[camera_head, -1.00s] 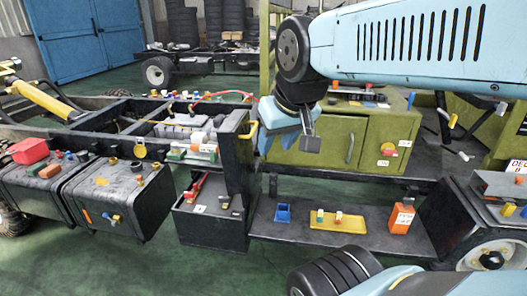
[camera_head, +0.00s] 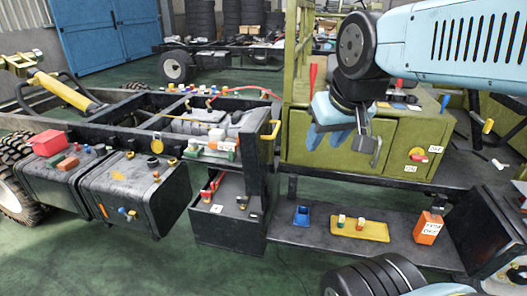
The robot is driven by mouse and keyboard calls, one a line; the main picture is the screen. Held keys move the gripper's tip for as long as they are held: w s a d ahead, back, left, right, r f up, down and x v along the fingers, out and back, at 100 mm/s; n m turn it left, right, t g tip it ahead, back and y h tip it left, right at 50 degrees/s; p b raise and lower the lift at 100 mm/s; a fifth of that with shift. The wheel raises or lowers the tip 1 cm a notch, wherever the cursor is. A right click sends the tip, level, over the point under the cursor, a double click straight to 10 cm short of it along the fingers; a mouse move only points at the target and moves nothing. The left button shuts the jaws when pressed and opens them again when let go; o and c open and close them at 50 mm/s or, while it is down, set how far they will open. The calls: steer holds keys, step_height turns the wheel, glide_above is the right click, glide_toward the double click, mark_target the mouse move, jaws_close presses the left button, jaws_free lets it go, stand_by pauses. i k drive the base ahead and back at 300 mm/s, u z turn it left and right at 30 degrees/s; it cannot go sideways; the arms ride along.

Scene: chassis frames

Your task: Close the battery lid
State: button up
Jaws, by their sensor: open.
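A black battery box (camera_head: 228,222) sits low on the chassis, its top exposed with red and dark terminal parts. Above its right side a dark upright panel (camera_head: 262,158) with a yellow handle (camera_head: 271,130) stands raised; it looks like the open lid, though its hinge is not clear. My gripper (camera_head: 338,136) hangs in front of the green cabinet, right of the panel and apart from it.
The green cabinet (camera_head: 345,150) stands behind my gripper. Black tanks (camera_head: 135,195) hang left of the battery box. Green floor is open in front.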

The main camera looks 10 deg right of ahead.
mark_target(256, 136)
steer(key=i, duration=0.9)
steer(key=u, duration=0.25)
steer(key=k, duration=0.4)
steer(key=z, duration=0.2)
